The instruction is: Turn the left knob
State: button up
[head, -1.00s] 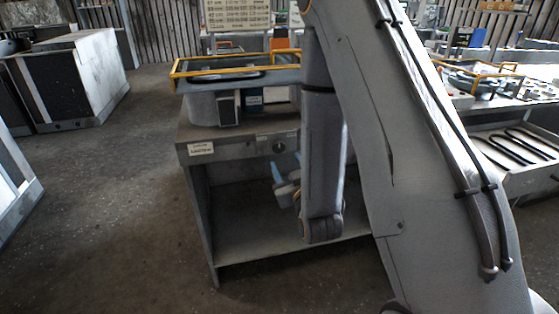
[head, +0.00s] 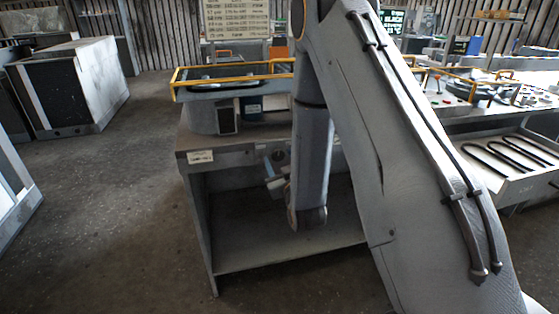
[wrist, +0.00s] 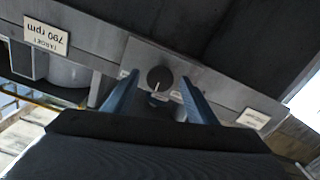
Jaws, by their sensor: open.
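A dark round knob (wrist: 160,78) with a pale pointer line sits on a grey plate on the bench front. In the head view the knob (head: 280,155) shows just above my gripper (head: 272,172). In the wrist view, the blue fingers of my gripper (wrist: 159,85) are spread to either side of the knob, with gaps on both sides. The fingers look close to the panel, but I cannot tell whether they reach around the knob. No second knob shows; my arm hides the bench front's right part in the head view.
A label reading "TARGET 790 rpm" (wrist: 46,35) appears upside down in the wrist view. A small white label (head: 200,157) marks the bench front's left end. A yellow-railed tray (head: 230,86) stands above the bench (head: 200,230). Open floor lies to the left.

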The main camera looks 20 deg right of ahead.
jog(key=c, duration=1.1)
jog(key=shift+o, duration=0.2)
jog(key=m, duration=0.5)
jog(key=shift+m+b, duration=0.35)
jog(key=shift+m, duration=0.05)
jog(key=m, duration=0.5)
jog(key=shift+m+b, duration=0.3)
jog(key=shift+m, duration=0.1)
jog(key=o, duration=1.1)
jog(key=shift+c, duration=0.2)
